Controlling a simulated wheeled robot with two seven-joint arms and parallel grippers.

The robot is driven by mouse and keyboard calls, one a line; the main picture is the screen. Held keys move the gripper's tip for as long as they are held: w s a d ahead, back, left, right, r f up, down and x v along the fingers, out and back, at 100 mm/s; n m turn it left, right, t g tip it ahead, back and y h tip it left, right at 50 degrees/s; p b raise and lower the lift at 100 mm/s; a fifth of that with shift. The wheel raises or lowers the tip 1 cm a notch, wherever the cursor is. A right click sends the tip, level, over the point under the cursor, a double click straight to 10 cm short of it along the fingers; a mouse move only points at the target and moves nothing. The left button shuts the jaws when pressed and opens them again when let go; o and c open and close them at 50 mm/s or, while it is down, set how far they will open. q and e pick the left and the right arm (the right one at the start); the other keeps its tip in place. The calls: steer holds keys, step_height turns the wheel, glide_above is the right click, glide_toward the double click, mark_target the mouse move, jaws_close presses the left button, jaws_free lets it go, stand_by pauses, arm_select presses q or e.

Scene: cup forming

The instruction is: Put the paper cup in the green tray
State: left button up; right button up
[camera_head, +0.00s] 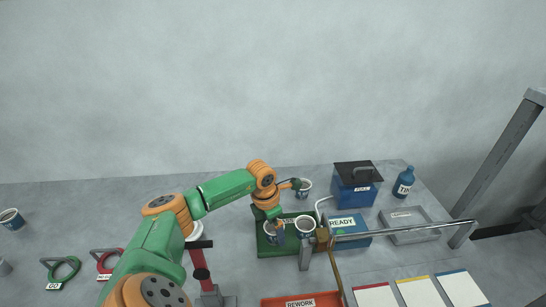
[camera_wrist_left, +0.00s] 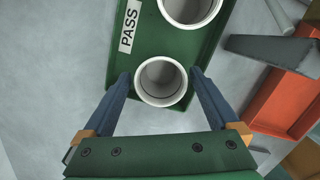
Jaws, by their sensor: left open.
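A white paper cup with a dark blue band (camera_head: 271,236) stands upright at the left end of the green tray (camera_head: 262,249). My left gripper (camera_head: 273,219) is open above it. In the left wrist view the cup (camera_wrist_left: 161,82) shows from above between the two blue fingers of the left gripper (camera_wrist_left: 160,74), one on each side. I cannot tell whether they touch it. A second cup (camera_head: 305,228) stands beside it in the tray and shows at the top of the wrist view (camera_wrist_left: 190,8). The tray (camera_wrist_left: 147,62) carries a PASS label. My right gripper is not in view.
An orange REWORK tray (camera_head: 300,302) lies in front. A blue READY box (camera_head: 349,229), grey tray (camera_head: 407,235) and blue bottle (camera_head: 404,182) stand right. Another cup (camera_head: 305,188) stands behind the green tray. A metal rail (camera_head: 420,231) crosses at right.

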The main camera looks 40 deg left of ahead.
mark_target(267, 236)
arm_select(q)
step_height(267, 236, up, 12)
steer(key=s, duration=0.1)
steer(key=shift+s+a+r+b, duration=0.15)
steer(key=shift+s+a+b, duration=0.05)
steer(key=shift+s+b, duration=0.15)
